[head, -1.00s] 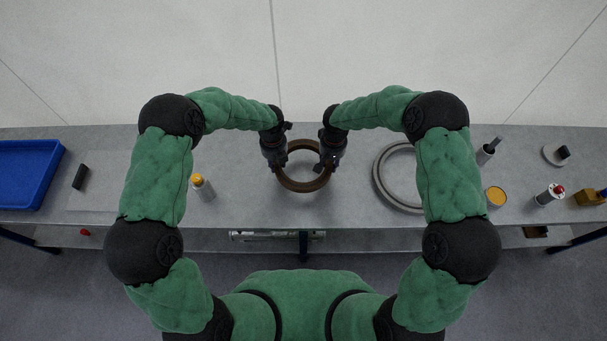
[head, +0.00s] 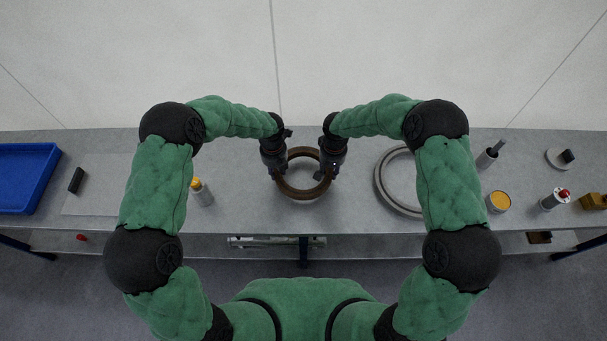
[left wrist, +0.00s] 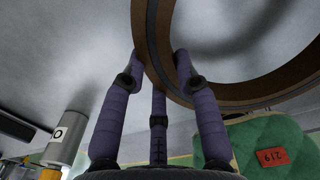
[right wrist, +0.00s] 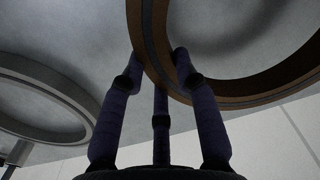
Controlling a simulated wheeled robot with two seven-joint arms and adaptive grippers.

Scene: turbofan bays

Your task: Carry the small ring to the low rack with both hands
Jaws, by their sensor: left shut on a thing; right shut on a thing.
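The small ring (head: 300,194) is brown and lies roughly level between my two grippers, over the middle of the bench. My left gripper (head: 277,168) is shut on its left side, and my right gripper (head: 330,166) is shut on its right side. The left wrist view shows purple fingers on both sides of the ring's band (left wrist: 150,45), and the right wrist view shows the same grip on the band (right wrist: 152,45). A soft shadow falls on the surface beyond the ring, which seems raised a little. I cannot clearly make out a low rack.
A larger grey ring (head: 382,186) lies to the right, partly behind my right arm. A yellow-capped bottle (head: 201,193) stands left. A blue tray (head: 57,163), a yellow-topped can (head: 498,202) and a red-topped can (head: 554,199) stand farther out. A lower shelf holds a metal part (head: 270,242).

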